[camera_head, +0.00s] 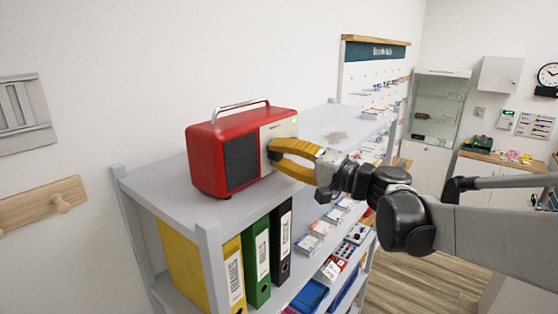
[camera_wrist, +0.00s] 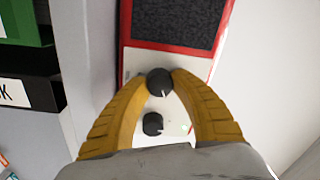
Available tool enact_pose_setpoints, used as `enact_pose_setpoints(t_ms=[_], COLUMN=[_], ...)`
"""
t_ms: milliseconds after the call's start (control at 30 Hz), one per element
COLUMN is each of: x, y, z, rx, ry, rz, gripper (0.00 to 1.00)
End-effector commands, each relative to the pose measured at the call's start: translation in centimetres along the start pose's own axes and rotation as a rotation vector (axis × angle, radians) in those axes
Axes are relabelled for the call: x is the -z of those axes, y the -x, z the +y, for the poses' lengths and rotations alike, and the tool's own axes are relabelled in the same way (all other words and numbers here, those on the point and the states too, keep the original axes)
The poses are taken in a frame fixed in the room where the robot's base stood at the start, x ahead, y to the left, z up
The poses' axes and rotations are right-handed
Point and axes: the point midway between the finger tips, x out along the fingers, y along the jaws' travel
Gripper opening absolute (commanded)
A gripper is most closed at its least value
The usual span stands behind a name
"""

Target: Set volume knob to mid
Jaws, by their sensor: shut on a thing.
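A red radio (camera_head: 225,145) with a dark speaker grille and a pale front panel stands on the top of a grey shelf unit (camera_head: 172,192). In the wrist view, the pale panel (camera_wrist: 133,62) carries two black round knobs. My gripper (camera_head: 271,151), with yellow fingers, is shut on the knob nearer the grille (camera_wrist: 159,82); its white mark points toward the bottom of the picture. The other knob (camera_wrist: 152,123) sits free between the fingers, its mark pointing right. I cannot read which knob is for volume. In the head view my fingers hide both knobs.
The radio has a raised metal handle (camera_head: 240,107). Yellow, green (camera_head: 257,262) and black binders stand on the shelf below. The shelf top right of the radio (camera_head: 345,122) is mostly clear. Small boxes (camera_head: 322,228) lie on lower shelves. A wall is behind the radio.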

Motion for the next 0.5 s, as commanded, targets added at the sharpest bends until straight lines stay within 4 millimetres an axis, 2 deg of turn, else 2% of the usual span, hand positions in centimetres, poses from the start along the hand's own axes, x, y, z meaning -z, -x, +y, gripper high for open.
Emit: enact_pose_setpoints(t_ms=[500], x=[-0.11], y=[-0.01], z=[0.20], rx=[0.005], ry=[-0.487], rz=[0.027], gripper=[0.00])
